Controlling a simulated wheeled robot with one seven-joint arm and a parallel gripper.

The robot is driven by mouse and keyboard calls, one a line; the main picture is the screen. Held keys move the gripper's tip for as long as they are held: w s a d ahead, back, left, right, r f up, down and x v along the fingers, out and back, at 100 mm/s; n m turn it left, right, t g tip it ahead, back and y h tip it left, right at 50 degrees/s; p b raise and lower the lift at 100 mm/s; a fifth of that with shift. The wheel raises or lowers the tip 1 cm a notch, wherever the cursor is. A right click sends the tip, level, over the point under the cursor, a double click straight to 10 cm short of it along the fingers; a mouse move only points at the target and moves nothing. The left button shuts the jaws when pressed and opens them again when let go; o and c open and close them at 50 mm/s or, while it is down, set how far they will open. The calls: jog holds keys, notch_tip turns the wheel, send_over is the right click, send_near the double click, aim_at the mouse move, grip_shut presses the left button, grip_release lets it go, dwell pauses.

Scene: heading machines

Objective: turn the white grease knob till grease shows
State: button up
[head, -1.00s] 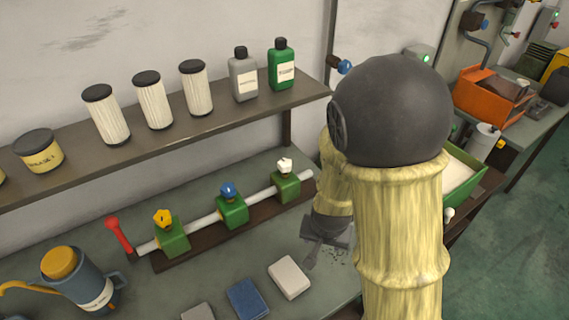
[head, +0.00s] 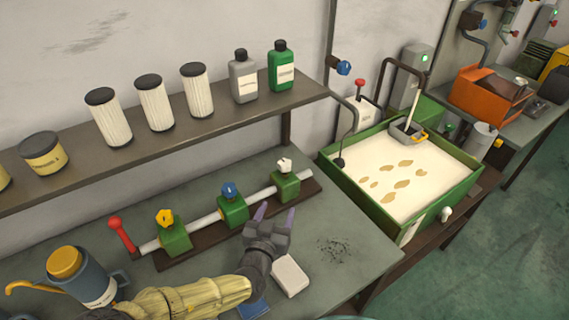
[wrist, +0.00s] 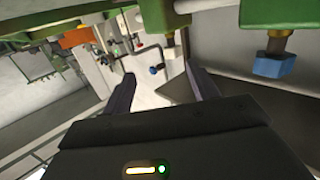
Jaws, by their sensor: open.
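The white grease knob (head: 285,164) sits on top of the rightmost green block (head: 286,187) of a pipe row on the bench. A blue knob (head: 229,190) and a yellow knob (head: 163,217) top the other two blocks. My gripper (head: 276,214) is open and empty just in front of the right block, below the white knob and apart from it. In the wrist view, tilted over, my two fingers (wrist: 161,82) stand apart. A pale knob (wrist: 168,53) on a brass stem lies beyond their gap, and the blue knob (wrist: 280,65) is to the right.
A red lever (head: 121,234) ends the pipe at left. A white pad (head: 291,277) lies under my gripper, with a blue one partly hidden by my arm. A shelf (head: 150,141) with filters and bottles overhangs behind. A green tank (head: 440,210) of pale liquid stands right.

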aim_at(283, 170)
jog(key=shift+s+a+r+t+y, duration=0.15)
jog(key=shift+a+r+t, duration=0.15)
jog(key=shift+a+r, duration=0.15)
jog(key=shift+s+a+r+t+y, duration=0.1)
jog(key=shift+a+r+t+y, duration=0.05)
jog(key=shift+a+r+t, duration=0.2)
jog(key=w+d+p, duration=0.1)
jog(key=w, duration=0.4)
jog(key=w+d+p, duration=0.1)
jog(key=w+p, duration=0.1)
jog(key=w, duration=0.3)
jog(key=w+d+p, duration=0.1)
jog(key=w+p, duration=0.1)
jog(key=w, duration=0.4)
jog(key=shift+w+d+r, duration=0.1)
jog(key=shift+d, duration=0.15)
jog(key=shift+w+a, duration=0.1)
jog(key=shift+w, duration=0.35)
jog(key=shift+c, duration=0.2)
jog(key=c, duration=0.9)
